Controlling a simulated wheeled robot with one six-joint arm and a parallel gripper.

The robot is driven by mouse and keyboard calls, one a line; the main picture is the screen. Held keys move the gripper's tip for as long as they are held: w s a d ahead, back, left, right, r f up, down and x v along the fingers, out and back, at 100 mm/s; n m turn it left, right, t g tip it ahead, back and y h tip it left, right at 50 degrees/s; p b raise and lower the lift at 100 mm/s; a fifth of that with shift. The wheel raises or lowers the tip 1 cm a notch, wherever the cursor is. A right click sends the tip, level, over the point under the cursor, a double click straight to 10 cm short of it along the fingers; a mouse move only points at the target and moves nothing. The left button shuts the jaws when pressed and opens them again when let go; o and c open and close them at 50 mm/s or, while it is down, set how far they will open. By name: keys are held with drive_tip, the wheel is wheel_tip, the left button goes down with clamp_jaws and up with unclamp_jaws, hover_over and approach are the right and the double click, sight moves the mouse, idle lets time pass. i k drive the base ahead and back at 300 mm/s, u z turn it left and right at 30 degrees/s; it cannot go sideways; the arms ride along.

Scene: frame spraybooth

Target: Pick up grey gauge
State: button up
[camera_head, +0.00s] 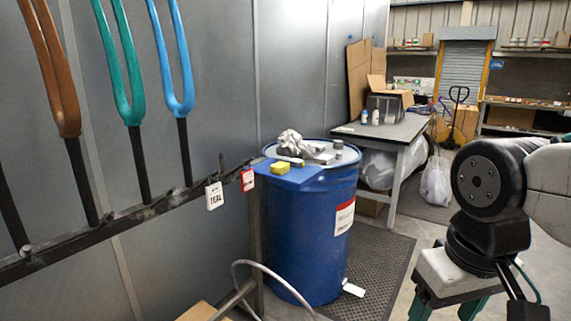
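A blue drum (312,235) stands in the middle of the view, with small items crowded on its lid. A small grey cylinder (338,144) stands at the right of these items, next to a flat grey piece (322,156). I cannot tell for sure which of these is the grey gauge. My gripper (446,309) is at the lower right, well apart from the drum. Its teal fingers are spread with floor showing between them. The fingertips are cut off by the bottom edge.
A yellow sponge (280,168), a blue pad (290,180) and a crumpled grey cloth (290,143) share the lid. A rack bar (130,218) with hanging tags and painted forks runs left of the drum. A workbench (390,129) stands behind; a dark mat (375,265) lies at right.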

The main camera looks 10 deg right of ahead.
sight(294, 163)
drive_tip(key=u, duration=0.5)
drive_tip(key=k, duration=1.05)
drive_tip(key=z, duration=0.85)
drive_tip(key=i, duration=0.75)
drive_tip(key=z, duration=0.8)
drive_tip(key=i, duration=2.1)
drive_tip(key=u, duration=1.5)
drive_tip(key=i, duration=0.65)
drive_tip(key=u, duration=0.8)
